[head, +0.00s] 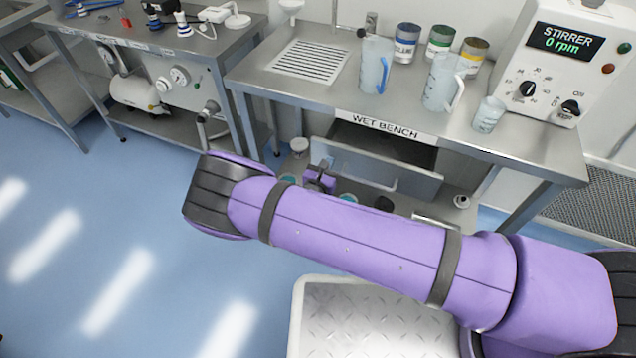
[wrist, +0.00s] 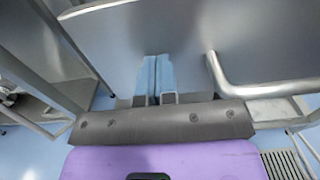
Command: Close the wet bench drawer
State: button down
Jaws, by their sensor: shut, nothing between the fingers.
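The wet bench drawer (head: 410,176) stands pulled open under the bench edge marked WET BENCH (head: 385,124), and its dark inside shows behind the grey front panel. In the wrist view the drawer front (wrist: 190,30) fills the upper middle, with its bar handle (wrist: 262,90) to the right. My gripper (head: 322,172) is at the left part of the drawer front, partly hidden by my purple arm. In the wrist view my gripper (wrist: 158,75) has its two bluish fingers together, pointing at the panel, left of the handle. I cannot tell whether they touch the panel.
Jugs (head: 376,66), a beaker (head: 488,115), several cans (head: 406,43) and the stirrer unit (head: 566,60) stand on the bench top (head: 300,88). Small items sit on the shelf below the drawer. Another bench (head: 150,45) stands at left. The blue floor (head: 120,220) at left is clear.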

jog(key=x, duration=0.8)
jog(key=shift+w+d, duration=0.15)
jog(key=shift+w, duration=0.1)
jog(key=shift+w+d, duration=0.1)
jog(key=shift+w, duration=0.2)
jog(key=shift+w+r, duration=0.1)
jog(key=shift+r, duration=0.05)
